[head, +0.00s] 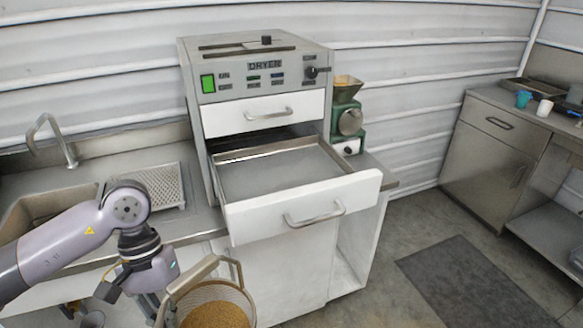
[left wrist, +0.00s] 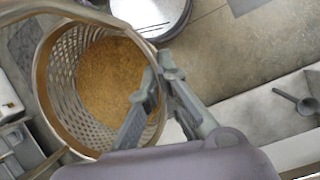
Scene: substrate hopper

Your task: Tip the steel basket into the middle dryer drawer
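The steel basket (head: 247,299) is at the bottom edge of the head view, partly cut off, with its bail handle raised. It holds golden-brown grain, also visible in the left wrist view (left wrist: 112,80). My left gripper (head: 153,303) is at the basket's left side; in the left wrist view its fingers (left wrist: 164,75) close on the perforated wall at the rim. The basket looks about upright, in front of and below the dryer (head: 262,70). The middle dryer drawer (head: 357,191) is pulled out, and its shallow metal tray looks empty. My right gripper is not in view.
The upper drawer (head: 225,118) is shut. A sink with a tap (head: 68,152) and a perforated rack (head: 155,185) are left of the dryer. A green grinder (head: 345,105) stands at right. Open floor and a dark mat (head: 475,285) lie further right.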

